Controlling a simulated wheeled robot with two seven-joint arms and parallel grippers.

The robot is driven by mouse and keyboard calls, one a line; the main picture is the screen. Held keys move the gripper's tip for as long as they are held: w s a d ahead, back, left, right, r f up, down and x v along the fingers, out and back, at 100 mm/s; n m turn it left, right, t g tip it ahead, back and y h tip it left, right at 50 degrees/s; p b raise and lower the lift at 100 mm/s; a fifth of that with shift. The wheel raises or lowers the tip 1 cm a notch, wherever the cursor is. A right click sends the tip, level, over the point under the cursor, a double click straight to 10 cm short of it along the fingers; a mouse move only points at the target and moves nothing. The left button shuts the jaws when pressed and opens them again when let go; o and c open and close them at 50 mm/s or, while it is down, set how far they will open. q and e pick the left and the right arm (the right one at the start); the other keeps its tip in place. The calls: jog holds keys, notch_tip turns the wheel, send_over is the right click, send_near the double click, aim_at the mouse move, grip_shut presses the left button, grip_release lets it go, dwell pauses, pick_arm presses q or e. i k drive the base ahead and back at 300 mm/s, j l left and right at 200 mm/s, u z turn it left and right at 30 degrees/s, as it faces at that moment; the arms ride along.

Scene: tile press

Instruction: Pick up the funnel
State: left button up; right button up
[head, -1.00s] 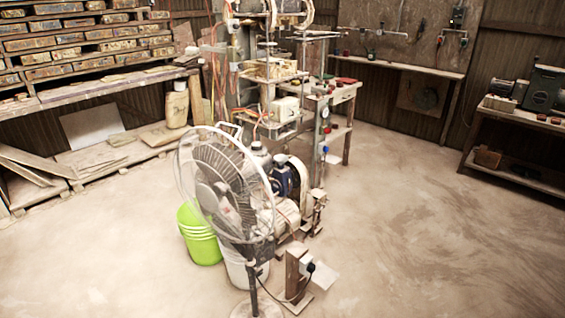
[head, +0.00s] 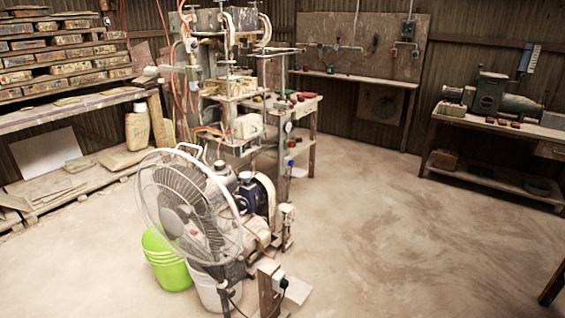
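I cannot make out a funnel in the head view. Neither of my grippers shows in it. The tile press (head: 235,95), a tall machine with hoses, rods and small shelves, stands left of centre. Parts of it and the floor behind it are hidden by the fan.
A pedestal fan (head: 188,208) stands in front of the press, with a green bucket (head: 165,262) and a white bucket (head: 208,290) by it. A workbench (head: 490,128) with a green machine (head: 492,95) stands at right. Tile shelves (head: 65,113) line the left. Open floor (head: 400,240) lies right of centre.

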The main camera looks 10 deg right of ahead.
aim_at(247, 175)
jog(key=i+l+z, duration=0.7)
jog(key=i, duration=0.2)
jog(key=i+l+z, duration=0.35)
jog(key=i+z, duration=0.35)
jog(key=i, duration=0.25)
jog(key=i+u, duration=0.4)
jog(key=i+l+u, duration=0.1)
jog(key=i+u, duration=0.25)
jog(key=i, duration=0.3)
jog(key=i+l+u, duration=0.25)
jog(key=i+u, duration=0.15)
jog(key=i+j+u, duration=0.2)
jog(key=i+u, duration=0.3)
jog(key=i+j+u, duration=0.1)
jog(key=i+u, duration=0.2)
jog(key=u, duration=0.15)
jog(key=i+l+u, duration=0.1)
jog(key=i+u, duration=0.4)
jog(key=k, duration=0.1)
